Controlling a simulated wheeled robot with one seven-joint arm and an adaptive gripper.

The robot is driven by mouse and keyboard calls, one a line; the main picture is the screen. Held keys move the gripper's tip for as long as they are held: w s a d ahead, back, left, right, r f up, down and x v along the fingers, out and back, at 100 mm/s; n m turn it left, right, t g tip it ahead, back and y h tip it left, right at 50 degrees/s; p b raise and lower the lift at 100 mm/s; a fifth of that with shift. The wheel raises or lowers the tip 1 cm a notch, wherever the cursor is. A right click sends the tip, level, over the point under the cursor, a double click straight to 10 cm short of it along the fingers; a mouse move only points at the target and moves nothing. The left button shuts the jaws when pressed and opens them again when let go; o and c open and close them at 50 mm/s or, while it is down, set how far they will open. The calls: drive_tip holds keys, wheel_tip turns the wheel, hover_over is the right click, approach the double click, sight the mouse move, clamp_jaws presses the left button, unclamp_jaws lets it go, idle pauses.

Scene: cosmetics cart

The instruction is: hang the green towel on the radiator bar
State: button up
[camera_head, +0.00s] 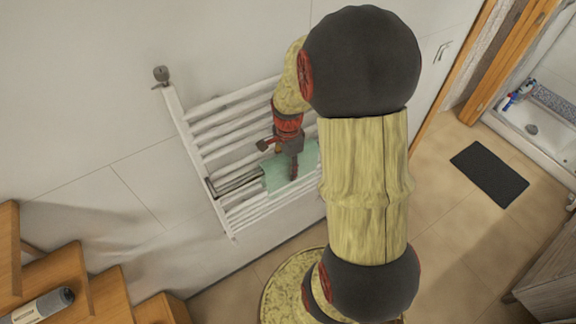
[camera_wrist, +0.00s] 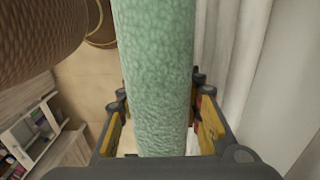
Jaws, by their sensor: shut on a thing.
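The green towel (camera_head: 308,157) hangs in front of the white radiator (camera_head: 175,105) on the wall in the head view. My gripper (camera_head: 291,166) is at the towel, close to the radiator's lower bars. In the wrist view the towel (camera_wrist: 155,70) runs as a broad band between the two fingers of my gripper (camera_wrist: 161,97), which is shut on it. A dark bar (camera_head: 238,186) sticks out at the radiator's lower left, and its right end meets the towel's left edge. I cannot tell whether the towel lies over this bar. My arm hides part of the radiator's right side.
Wooden steps (camera_head: 70,275) stand at the lower left, with a grey cylinder (camera_head: 42,304) on them. A dark mat (camera_head: 489,174) lies on the tiled floor at the right. A wooden cabinet (camera_head: 550,285) stands at the lower right.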

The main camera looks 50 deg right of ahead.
drive_tip(key=shift+f, duration=0.3)
drive_tip(key=o, duration=1.3)
wheel_tip(320, 180, up, 12)
